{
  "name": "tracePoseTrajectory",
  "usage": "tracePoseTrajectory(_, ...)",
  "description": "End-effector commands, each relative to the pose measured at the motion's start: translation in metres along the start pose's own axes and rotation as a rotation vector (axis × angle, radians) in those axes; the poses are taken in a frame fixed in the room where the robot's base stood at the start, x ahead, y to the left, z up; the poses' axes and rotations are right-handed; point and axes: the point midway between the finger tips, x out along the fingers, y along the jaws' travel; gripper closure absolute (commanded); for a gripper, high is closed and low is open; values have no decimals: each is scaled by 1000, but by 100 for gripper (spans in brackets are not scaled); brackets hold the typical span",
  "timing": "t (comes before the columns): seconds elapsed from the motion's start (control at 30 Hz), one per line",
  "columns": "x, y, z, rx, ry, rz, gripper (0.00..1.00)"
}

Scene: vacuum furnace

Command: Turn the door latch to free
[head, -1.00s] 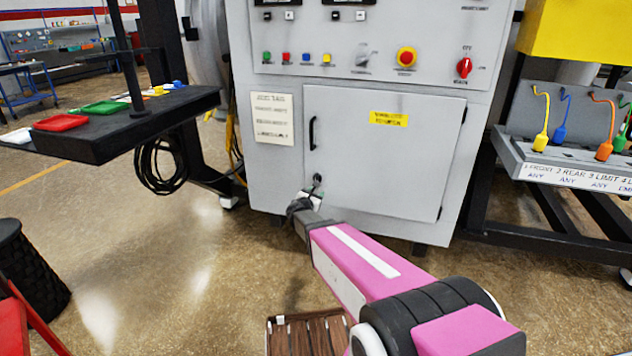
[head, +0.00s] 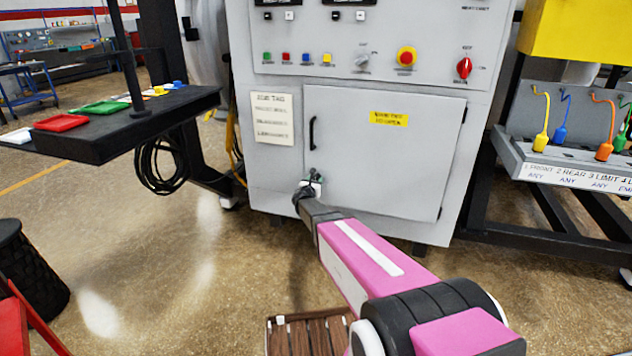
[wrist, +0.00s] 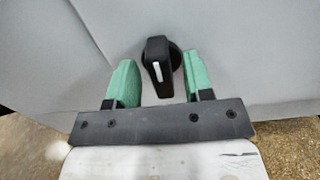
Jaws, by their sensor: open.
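The door latch (wrist: 158,68) is a black knob with a lever and a white stripe, on the grey cabinet surface in the wrist view. Its lever points down, tilted slightly in the picture. My gripper (wrist: 160,80) is open, with one green finger on each side of the lever and visible gaps between. In the head view my gripper (head: 312,182) is at the lower left of the grey cabinet door (head: 385,150) and hides the latch there.
A black vertical handle (head: 312,133) is on the door above my gripper. A yellow label (head: 388,118) is on the door. A black shelf with trays (head: 120,135) stands left, and a rack with coloured hooks (head: 570,175) stands right.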

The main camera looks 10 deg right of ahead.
Motion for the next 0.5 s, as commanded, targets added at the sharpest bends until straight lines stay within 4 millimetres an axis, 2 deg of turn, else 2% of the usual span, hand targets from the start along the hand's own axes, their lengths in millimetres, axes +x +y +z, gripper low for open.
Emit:
tracePoseTrajectory(0.1, 12, 0, 0, 1, -1, -1, 53)
tracePoseTrajectory(0.37, 13, 0, 0, 1, 0, 0, 53)
tracePoseTrajectory(0.4, 13, 0, 0, 1, 0, 0, 56)
tracePoseTrajectory(0.47, 13, 0, 0, 1, 0, 0, 76)
tracePoseTrajectory(0.5, 13, 0, 0, 1, 0, 0, 89)
